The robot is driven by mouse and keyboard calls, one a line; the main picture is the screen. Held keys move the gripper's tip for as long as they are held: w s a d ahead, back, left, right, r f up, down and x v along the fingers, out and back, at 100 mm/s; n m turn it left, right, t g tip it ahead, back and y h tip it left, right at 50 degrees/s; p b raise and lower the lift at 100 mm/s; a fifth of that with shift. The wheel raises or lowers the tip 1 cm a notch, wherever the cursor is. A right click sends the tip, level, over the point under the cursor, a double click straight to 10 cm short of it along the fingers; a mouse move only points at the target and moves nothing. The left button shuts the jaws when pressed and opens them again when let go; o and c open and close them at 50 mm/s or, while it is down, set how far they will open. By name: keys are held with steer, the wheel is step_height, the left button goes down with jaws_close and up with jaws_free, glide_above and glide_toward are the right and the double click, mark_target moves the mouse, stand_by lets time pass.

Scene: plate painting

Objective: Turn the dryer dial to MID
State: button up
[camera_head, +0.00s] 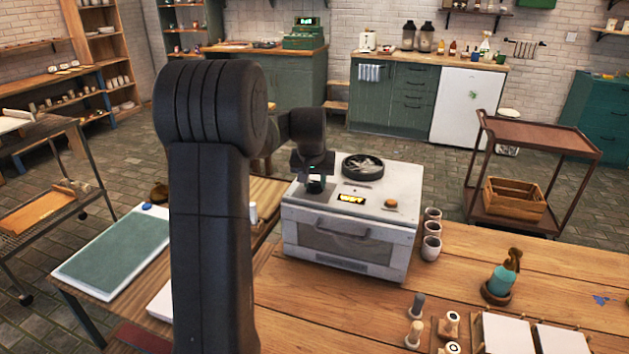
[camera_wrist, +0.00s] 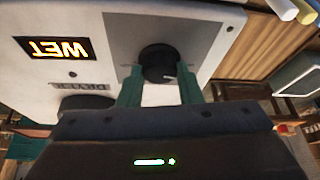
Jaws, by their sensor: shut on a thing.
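The dryer (camera_head: 345,245) is a white box with a front door and handle, standing on the wooden table. Its top display (camera_head: 351,198) is lit yellow and reads WET in the wrist view (camera_wrist: 58,48), where it appears upside down. The dial (camera_wrist: 157,58) is a round black knob on a grey patch of the dryer's top, with a small pale mark on its edge. My gripper (camera_wrist: 160,76) has its green fingers on either side of the dial and is shut on it. In the head view my gripper (camera_head: 315,186) covers the dial.
A round dark vent (camera_head: 362,166) and an orange button (camera_head: 390,203) are on the dryer's top. Several cups (camera_head: 431,247) stand close to its right side. A blue-green bottle (camera_head: 504,281) and stamps (camera_head: 415,333) are farther right. My arm hides part of the left table.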

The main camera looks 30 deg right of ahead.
steer(key=m+g+h, duration=0.1)
steer(key=m, duration=0.3)
steer(key=shift+w+m+b, duration=0.1)
steer(key=shift+m+b, duration=0.3)
steer(key=m+g, duration=0.1)
steer(key=m, duration=0.1)
steer(key=m+g, duration=0.1)
steer(key=m, duration=0.2)
steer(key=shift+w+h, duration=0.1)
steer(key=shift+h, duration=0.3)
steer(key=m+g, duration=0.1)
steer(key=m, duration=0.2)
steer(key=m+g, duration=0.1)
steer(key=m, duration=0.2)
steer(key=shift+w+r+g+y+p, duration=0.1)
steer(key=shift+r+g+y+p, duration=0.05)
steer(key=shift+g+y+p, duration=0.2)
steer(key=shift+m+g+y+p, duration=0.5)
steer(key=shift+m+p, duration=0.4)
steer(key=shift+m, duration=1)
steer(key=o, duration=1)
